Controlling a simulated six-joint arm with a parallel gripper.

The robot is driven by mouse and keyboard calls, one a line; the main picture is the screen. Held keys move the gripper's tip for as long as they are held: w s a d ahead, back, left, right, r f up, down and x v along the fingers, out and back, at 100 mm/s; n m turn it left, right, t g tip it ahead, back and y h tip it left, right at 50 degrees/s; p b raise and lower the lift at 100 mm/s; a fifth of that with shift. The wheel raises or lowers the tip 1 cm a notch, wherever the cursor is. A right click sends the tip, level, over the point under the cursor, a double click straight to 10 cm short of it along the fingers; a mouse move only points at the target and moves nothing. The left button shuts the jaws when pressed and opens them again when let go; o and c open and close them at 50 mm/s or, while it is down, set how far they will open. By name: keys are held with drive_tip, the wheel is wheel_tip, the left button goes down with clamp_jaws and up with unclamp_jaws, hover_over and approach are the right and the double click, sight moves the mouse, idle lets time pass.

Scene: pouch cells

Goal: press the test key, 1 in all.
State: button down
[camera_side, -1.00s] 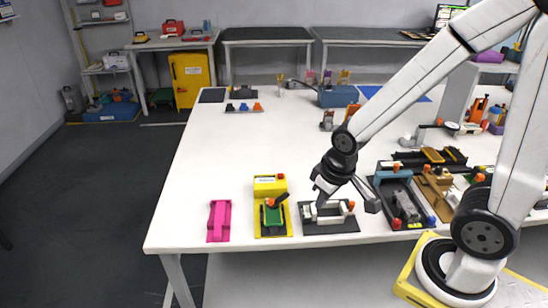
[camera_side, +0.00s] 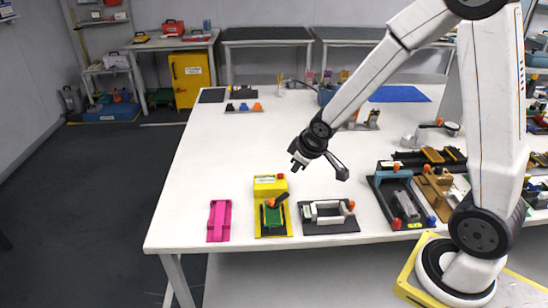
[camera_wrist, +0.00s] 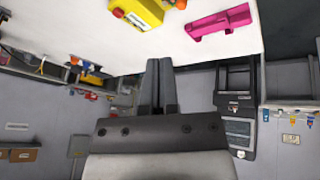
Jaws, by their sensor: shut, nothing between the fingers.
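The yellow tester (camera_side: 268,187) stands near the front of the white table, with a green piece (camera_side: 272,217) in its lower part and a black lever over it. A small red button (camera_side: 280,176) is on its top right corner; I take this as the test key. In the wrist view the yellow tester (camera_wrist: 143,12) is at the top edge, with the red button (camera_wrist: 118,13) at its left end. My gripper (camera_side: 295,163) is in the air above and beyond the tester, apart from it. In the wrist view its fingers (camera_wrist: 160,64) are together and empty.
A pink holder (camera_side: 219,221) lies left of the tester. A dark fixture with a pale frame (camera_side: 328,216) lies right of it. More fixtures (camera_side: 402,199) crowd the right side. The front edge is close to the tester.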

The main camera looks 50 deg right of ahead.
sight(283, 175)
drive_tip(key=w+d+f+n+t, duration=0.2)
drive_tip(key=w+d+n, duration=0.1)
drive_tip(key=w+d, duration=0.2)
drive_tip(key=w+d+f+n+t, duration=0.2)
drive_tip(key=w+d, duration=0.4)
drive_tip(key=w, duration=0.2)
drive_tip(key=shift+w+f+n+y, duration=0.25)
drive_tip(key=shift+w+n+y, duration=0.1)
drive_tip(key=shift+n+y, duration=0.05)
drive_tip(key=shift+f, duration=0.15)
drive_tip(key=shift+f, duration=4.2)
drive_tip(key=shift+f, duration=0.95)
drive_tip(key=shift+r, duration=0.95)
